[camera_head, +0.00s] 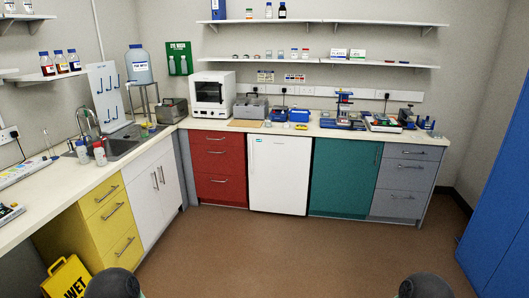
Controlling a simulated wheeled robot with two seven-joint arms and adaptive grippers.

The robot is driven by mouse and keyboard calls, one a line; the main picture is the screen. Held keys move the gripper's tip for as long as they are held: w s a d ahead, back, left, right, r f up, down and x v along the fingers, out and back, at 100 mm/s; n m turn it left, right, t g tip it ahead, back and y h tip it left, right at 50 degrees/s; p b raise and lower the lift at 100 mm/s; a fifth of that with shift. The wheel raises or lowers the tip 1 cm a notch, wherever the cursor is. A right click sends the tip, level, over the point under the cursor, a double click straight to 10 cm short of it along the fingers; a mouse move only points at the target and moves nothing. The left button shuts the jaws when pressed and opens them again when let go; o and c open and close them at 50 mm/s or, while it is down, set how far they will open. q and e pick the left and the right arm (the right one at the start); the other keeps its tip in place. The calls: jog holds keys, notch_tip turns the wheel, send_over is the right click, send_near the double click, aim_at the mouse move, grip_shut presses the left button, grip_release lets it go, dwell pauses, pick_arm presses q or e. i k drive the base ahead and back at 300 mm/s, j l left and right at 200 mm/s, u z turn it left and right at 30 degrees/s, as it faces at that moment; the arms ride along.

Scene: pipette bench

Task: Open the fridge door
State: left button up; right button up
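A small white under-counter fridge (279,178) stands below the back bench, between the red drawers and the green cupboard. Its flat front door is shut, and a small green mark shows near its top left corner. Neither of my grippers is in view. Only dark rounded parts of my arms show at the bottom edge, one left and one right, well apart from the fridge.
Red drawers (218,173) stand left of the fridge and a green cupboard (343,178) right of it. A yellow wet-floor sign (66,279) stands at the lower left. A blue cabinet (498,205) is at the right. The brown floor (275,250) before the fridge is clear.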

aim_at(279, 164)
jog(key=i+j+u, duration=0.3)
jog(key=i, duration=0.6)
jog(key=i+u, duration=0.25)
jog(key=i, duration=0.7)
jog(key=i+z, duration=0.1)
jog(key=i, duration=0.6)
jog(key=i+j, duration=0.15)
jog(key=i, duration=0.6)
jog(key=i+z, duration=0.15)
jog(key=i, duration=0.55)
